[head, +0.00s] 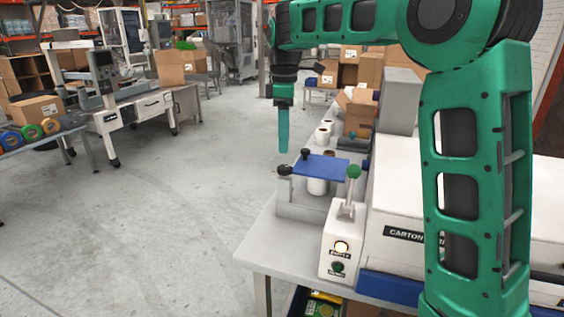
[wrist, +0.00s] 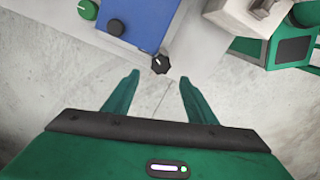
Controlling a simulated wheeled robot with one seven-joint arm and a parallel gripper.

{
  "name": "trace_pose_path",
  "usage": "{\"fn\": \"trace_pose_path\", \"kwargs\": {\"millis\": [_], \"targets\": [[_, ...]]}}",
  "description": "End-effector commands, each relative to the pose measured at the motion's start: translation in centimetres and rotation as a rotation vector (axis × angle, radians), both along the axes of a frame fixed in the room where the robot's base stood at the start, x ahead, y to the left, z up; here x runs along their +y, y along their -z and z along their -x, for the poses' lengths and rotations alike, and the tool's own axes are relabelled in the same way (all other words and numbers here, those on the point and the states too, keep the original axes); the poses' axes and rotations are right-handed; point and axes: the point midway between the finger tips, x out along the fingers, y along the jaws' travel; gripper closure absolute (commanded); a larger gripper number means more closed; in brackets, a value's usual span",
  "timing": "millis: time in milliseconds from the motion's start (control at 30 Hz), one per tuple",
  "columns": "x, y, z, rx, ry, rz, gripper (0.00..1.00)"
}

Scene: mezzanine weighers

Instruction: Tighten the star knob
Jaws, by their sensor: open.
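The star knob (wrist: 160,64) is black and lobed. In the wrist view it sits at the edge of a blue plate (wrist: 150,20), just beyond and between my fingertips. My gripper (wrist: 159,78) is open, with nothing between its fingers. In the head view my gripper (head: 283,150) points down, with its tips a little above a black knob (head: 284,170) that appears to be the same star knob, at the left of the blue plate (head: 322,166). A gap shows between them. The knob's underside and stem are hidden.
A second, rounder black knob (wrist: 115,27) stands on the blue plate. White rolls (head: 323,132) stand behind. Open floor lies left.

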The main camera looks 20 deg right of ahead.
Motion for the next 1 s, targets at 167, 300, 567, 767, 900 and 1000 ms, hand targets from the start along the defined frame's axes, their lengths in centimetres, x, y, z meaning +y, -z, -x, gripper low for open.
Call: {"fn": "trace_pose_path", "kwargs": {"millis": [167, 300, 567, 767, 900, 1000], "targets": [[-0.3, 3.4, 0.1, 0.005, 0.004, 0.000, 0.49], [-0.3, 5.6, 0.1, 0.004, 0.004, 0.000, 0.49], [-0.3, 7.8, 0.0, 0.001, 0.004, 0.000, 0.49], [-0.3, 8.0, 0.0, 0.001, 0.004, 0.000, 0.49], [-0.3, 8.0, 0.0, 0.001, 0.003, 0.000, 0.53], [-0.3, 8.0, 0.0, 0.001, 0.003, 0.000, 0.77]]}}
